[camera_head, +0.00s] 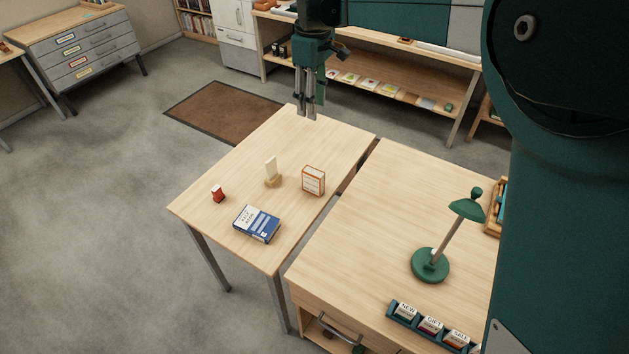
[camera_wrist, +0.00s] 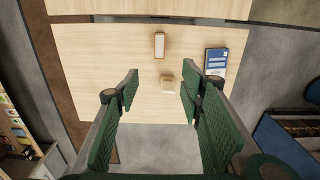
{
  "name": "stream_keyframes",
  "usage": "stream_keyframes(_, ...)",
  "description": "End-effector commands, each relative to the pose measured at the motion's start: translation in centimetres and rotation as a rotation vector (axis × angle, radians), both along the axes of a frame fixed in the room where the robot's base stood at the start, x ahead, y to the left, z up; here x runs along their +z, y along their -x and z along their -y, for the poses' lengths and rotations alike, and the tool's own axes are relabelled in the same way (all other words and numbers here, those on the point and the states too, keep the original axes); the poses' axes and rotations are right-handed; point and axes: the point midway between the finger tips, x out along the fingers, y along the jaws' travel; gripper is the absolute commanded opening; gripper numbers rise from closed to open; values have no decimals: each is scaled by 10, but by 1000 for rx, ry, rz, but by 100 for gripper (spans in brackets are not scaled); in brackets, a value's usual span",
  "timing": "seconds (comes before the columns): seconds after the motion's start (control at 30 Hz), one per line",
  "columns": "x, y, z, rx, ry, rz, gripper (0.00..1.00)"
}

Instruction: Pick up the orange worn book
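The orange worn book (camera_head: 313,181) stands upright on the smaller wooden table (camera_head: 235,200), with a pale front and orange edges. In the wrist view the orange book (camera_wrist: 159,46) shows from above as a narrow upright shape, beyond the fingertips and between their lines. My gripper (camera_head: 306,114) hangs above the far end of the table, fingers pointing down, apart from the book. In the wrist view my gripper (camera_wrist: 159,88) has its two green fingers spread wide with nothing between them.
A wooden stand with a pale card (camera_head: 271,174) is left of the book. A blue-and-white book (camera_head: 257,224) lies flat nearby, and a small red object (camera_head: 218,194) stands further left. The adjoining desk holds a green lamp (camera_head: 430,265) and a teal card tray (camera_head: 402,318).

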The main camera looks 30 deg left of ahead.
Motion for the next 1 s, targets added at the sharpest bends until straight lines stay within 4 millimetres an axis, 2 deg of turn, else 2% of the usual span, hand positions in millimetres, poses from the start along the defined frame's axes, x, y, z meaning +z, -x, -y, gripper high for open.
stream_keyframes(0.27,-65,0,0,-1,0,0,38)
stream_keyframes(0.37,-99,0,0,-1,0,0,38)
stream_keyframes(0.6,-194,0,0,-1,0,0,38)
stream_keyframes(0.7,-226,0,0,-1,0,0,38)
stream_keyframes(0.8,-249,0,0,-1,0,0,38)
stream_keyframes(1.0,-269,0,0,-1,0,0,38)
